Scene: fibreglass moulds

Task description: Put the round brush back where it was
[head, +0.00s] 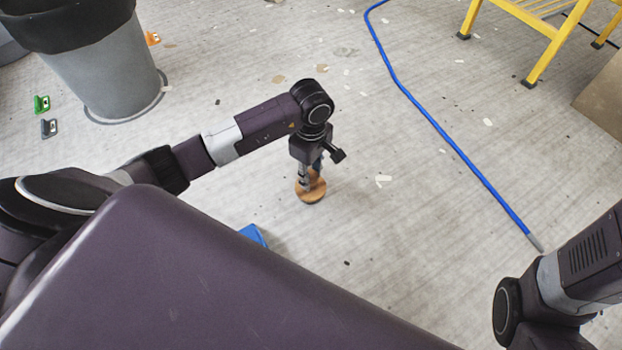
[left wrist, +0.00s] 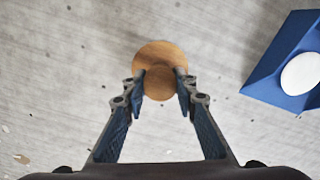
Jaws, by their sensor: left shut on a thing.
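The round brush (head: 312,190) has a round wooden top and shows below my left gripper in the head view. It also shows in the left wrist view (left wrist: 160,57), where a smaller wooden knob sits between the fingertips. My left gripper (head: 310,176) points down and is shut on the brush. Its two fingers (left wrist: 160,84) close on the knob from either side in the left wrist view. The bristles are hidden, and I cannot tell whether the brush touches the floor. My right arm shows at the lower right of the head view, but its gripper is out of view.
A blue box (left wrist: 272,75) with a white oval thing (left wrist: 301,74) is near the brush; its corner (head: 253,234) shows in the head view. A grey bin (head: 105,75), a blue hose (head: 450,140) and a yellow stand (head: 545,60) are on the floor. Floor right of the brush is mostly clear.

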